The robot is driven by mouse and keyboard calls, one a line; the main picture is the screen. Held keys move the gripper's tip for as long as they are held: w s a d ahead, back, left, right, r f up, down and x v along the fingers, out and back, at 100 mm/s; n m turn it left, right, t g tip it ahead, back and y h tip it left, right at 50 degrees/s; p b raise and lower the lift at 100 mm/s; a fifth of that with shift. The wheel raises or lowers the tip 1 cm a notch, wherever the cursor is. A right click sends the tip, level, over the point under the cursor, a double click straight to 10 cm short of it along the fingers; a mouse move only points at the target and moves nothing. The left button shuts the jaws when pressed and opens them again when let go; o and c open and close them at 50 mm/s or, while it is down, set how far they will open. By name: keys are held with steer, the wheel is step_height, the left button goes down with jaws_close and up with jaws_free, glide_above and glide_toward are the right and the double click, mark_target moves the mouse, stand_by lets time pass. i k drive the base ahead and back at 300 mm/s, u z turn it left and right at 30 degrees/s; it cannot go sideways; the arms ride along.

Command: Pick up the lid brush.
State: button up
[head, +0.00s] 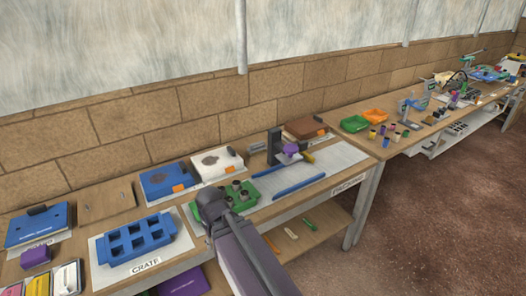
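I cannot pick out the lid brush for certain. Small handled tools lie on the shelf under the near bench: an orange one (271,243), a white one (291,233) and a green one (308,223). They are too small to tell whether one is a brush. A yellow-ended piece (308,157) lies beside a purple knob (290,149) at a black stand (274,145) on the bench. My arm reaches up from the bottom middle, its dark rounded end in front of the green tray (241,188). No gripper fingers show.
A blue crate (133,243) sits on the bench at left. A blue box (168,179) and a white box (216,164) stand behind the green tray, which holds dark plugs. Blue rails (299,186) lie on the white mat. Green (354,123) and orange bins (374,115) are on the far bench.

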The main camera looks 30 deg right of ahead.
mark_target(255, 149)
steer(key=z, duration=0.2)
steer(key=k, duration=0.5)
steer(key=z, duration=1.05)
steer(key=k, duration=0.9)
steer(key=z, duration=0.35)
steer(key=i, duration=1)
steer(key=u, duration=0.75)
steer(key=i, duration=1.1)
steer(key=u, duration=0.35)
